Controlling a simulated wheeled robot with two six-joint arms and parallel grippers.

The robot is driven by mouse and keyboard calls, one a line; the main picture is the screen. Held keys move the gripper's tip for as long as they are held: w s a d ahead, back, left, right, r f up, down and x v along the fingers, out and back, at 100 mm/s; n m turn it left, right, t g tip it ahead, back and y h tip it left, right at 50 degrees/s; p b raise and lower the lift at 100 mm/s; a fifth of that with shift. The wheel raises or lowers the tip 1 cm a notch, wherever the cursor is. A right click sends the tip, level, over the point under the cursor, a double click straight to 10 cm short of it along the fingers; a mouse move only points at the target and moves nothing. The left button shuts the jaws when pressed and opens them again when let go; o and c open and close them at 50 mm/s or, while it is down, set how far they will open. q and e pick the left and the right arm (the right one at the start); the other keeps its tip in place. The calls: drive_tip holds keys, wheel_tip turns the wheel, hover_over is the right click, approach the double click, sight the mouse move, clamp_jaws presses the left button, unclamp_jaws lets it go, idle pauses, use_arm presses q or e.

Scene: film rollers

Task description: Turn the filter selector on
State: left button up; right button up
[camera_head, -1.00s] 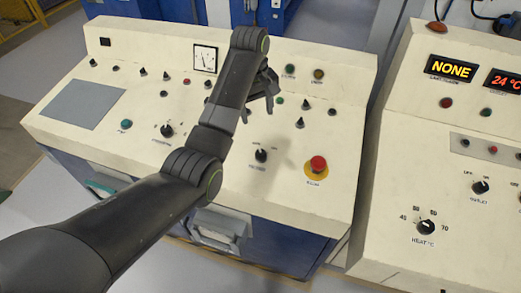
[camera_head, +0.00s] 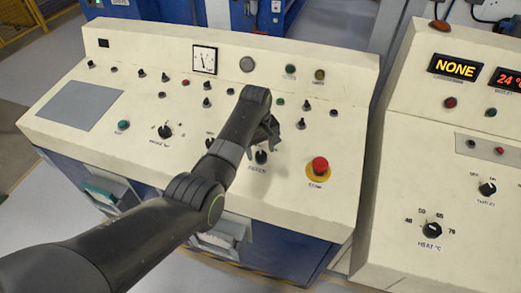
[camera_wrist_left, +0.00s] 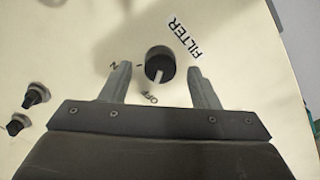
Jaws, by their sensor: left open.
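The filter selector (camera_wrist_left: 160,62) is a round black knob with a pale pointer line, on the cream console panel. In the left wrist view, "FILTER" is printed beside it, and the pointer is toward the "OFF" mark; a partly hidden "N" mark is near the left finger. In the head view the selector (camera_head: 261,157) sits just below my left gripper (camera_head: 268,138). My left gripper is open, its fingers on either side of the knob in the wrist view. I cannot tell whether they touch it. My right gripper is not in view.
A red emergency button (camera_head: 319,166) on a yellow base is to the right of the selector. Two small black toggles (camera_wrist_left: 28,108) show at the left in the wrist view. A second console (camera_head: 440,180) with a lit "NONE" display stands to the right.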

use_arm(q)
drive_tip(key=shift+f, duration=0.6)
drive_tip(key=c, duration=1)
drive_tip(key=shift+o, duration=0.2)
